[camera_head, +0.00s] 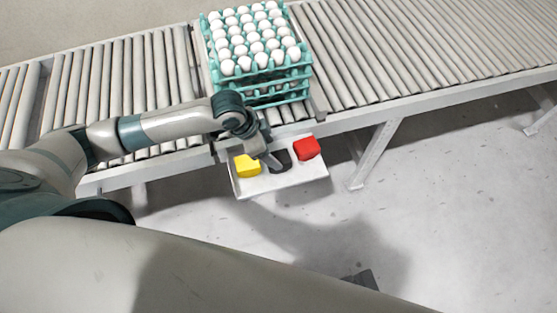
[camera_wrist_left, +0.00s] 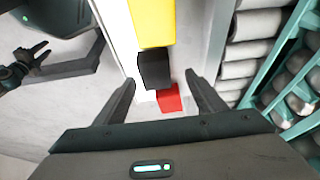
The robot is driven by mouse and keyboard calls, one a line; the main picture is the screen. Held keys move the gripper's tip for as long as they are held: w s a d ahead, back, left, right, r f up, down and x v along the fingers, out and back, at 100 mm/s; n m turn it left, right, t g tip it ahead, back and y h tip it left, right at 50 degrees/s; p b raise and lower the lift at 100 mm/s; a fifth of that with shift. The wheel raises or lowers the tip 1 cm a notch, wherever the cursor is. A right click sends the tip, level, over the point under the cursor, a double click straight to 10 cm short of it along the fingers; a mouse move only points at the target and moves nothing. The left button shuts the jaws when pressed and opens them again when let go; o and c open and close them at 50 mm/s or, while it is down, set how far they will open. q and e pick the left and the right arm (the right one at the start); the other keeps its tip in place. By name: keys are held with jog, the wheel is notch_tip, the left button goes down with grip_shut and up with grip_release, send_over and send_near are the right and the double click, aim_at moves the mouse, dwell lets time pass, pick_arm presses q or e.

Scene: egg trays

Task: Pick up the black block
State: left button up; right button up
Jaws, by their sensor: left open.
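The black block (camera_wrist_left: 155,68) lies on the small white tray (camera_head: 290,184), between the yellow block (camera_head: 247,166) and the red block (camera_head: 306,149). In the left wrist view my left gripper (camera_wrist_left: 160,80) is open, with a finger to each side of the black block's near end. I see no contact, and its height above the block is unclear. A dark gripper, apparently my right one (camera_wrist_left: 27,52), shows at the left edge.
The tray sits at the near edge of a roller conveyor (camera_head: 420,60). A stack of teal egg trays (camera_head: 262,88) holding white eggs stands on the conveyor just behind it. The floor (camera_head: 450,210) in front is open.

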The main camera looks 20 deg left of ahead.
aim_at(278, 158)
pick_arm(q)
jog(key=shift+d+f+p, duration=0.35)
jog(key=shift+f+p, duration=0.05)
jog(key=shift+p, duration=0.05)
jog(key=x, duration=0.1)
jog(key=p+x, duration=0.1)
jog(key=x, duration=0.1)
jog(key=shift+s+d, duration=0.15)
jog(key=shift+s, duration=0.1)
jog(key=shift+w+d+f, duration=0.1)
jog(key=shift+w+f, duration=0.05)
jog(key=shift+f, duration=0.4)
jog(key=c, duration=1.3)
jog(key=shift+r, duration=0.1)
jog(key=shift+c, duration=0.2)
